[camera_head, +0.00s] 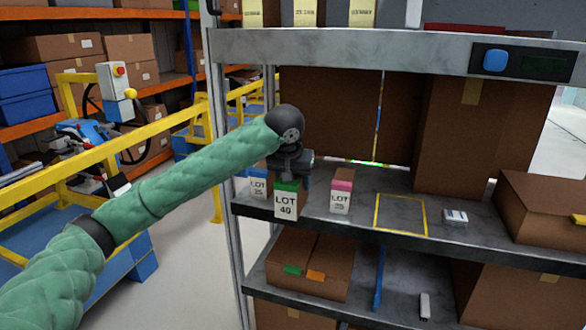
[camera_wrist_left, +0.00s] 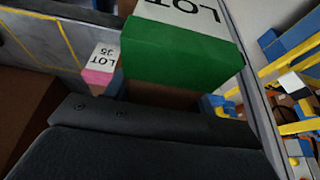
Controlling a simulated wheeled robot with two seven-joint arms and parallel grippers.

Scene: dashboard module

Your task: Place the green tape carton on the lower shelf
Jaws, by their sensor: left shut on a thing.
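The green tape carton (camera_head: 285,203), with a white LOT 40 label, is in my left gripper (camera_head: 287,180), at the left front of the middle shelf board (camera_head: 335,214). It overlaps that board's front edge in the head view; I cannot tell whether it touches it. In the left wrist view the carton's green face (camera_wrist_left: 180,58) fills the top middle, past my dark left gripper (camera_wrist_left: 150,115). The lower shelf (camera_head: 400,308) shows beneath. My right gripper is not in view.
A pink-topped LOT carton (camera_head: 341,192) and a blue-topped one (camera_head: 258,186) stand nearby. A yellow outlined square (camera_head: 401,215) is empty. The lower shelf bears a brown box (camera_head: 310,266), a blue strip (camera_head: 379,278) and a small white item (camera_head: 425,305). A metal post (camera_head: 236,240) stands left.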

